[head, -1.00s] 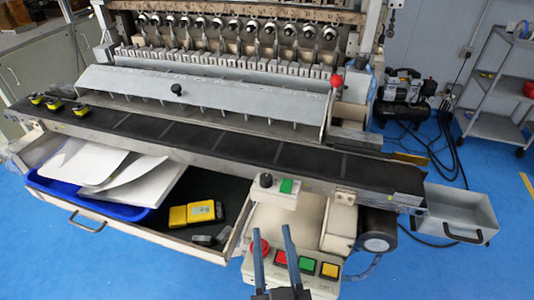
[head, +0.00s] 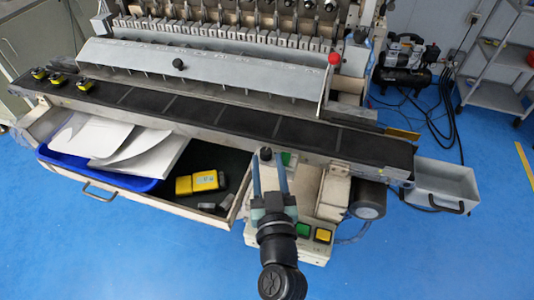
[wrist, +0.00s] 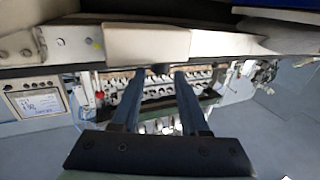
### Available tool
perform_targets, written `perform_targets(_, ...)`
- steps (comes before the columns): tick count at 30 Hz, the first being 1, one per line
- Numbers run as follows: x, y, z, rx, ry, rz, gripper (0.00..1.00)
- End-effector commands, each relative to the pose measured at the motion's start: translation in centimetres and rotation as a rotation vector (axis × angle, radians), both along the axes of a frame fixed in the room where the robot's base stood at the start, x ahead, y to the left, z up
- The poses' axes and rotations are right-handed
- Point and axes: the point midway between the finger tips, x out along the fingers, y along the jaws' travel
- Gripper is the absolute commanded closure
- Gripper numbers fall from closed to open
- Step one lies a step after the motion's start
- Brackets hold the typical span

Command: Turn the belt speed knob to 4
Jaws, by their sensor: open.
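The black belt speed knob (head: 265,154) stands on the small white control box at the front of the belt. It also shows as a dark round shape in the wrist view (wrist: 160,69). My gripper (head: 268,163) is open, and in the head view its fingers appear on either side of the knob. In the wrist view my gripper (wrist: 159,74) has the knob between its fingertips in the picture. I cannot tell whether they touch it. The dial marks and the knob's setting are too small to read. The fingers and wrist hide most of the control box.
A green button (head: 287,158) is beside the knob, partly hidden. Lower green (head: 303,230) and yellow (head: 323,236) buttons show right of my wrist. The black belt (head: 200,112) runs behind. An open drawer with a blue tray (head: 100,170) is at left.

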Motion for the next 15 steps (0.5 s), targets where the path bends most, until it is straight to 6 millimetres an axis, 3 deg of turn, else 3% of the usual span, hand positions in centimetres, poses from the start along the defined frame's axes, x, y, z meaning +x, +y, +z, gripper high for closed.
perform_targets(6,1.6,0.1,0.0,-0.001,-0.001,0.0,0.55)
perform_targets(15,1.7,0.2,0.0,0.0,0.0,0.0,0.55)
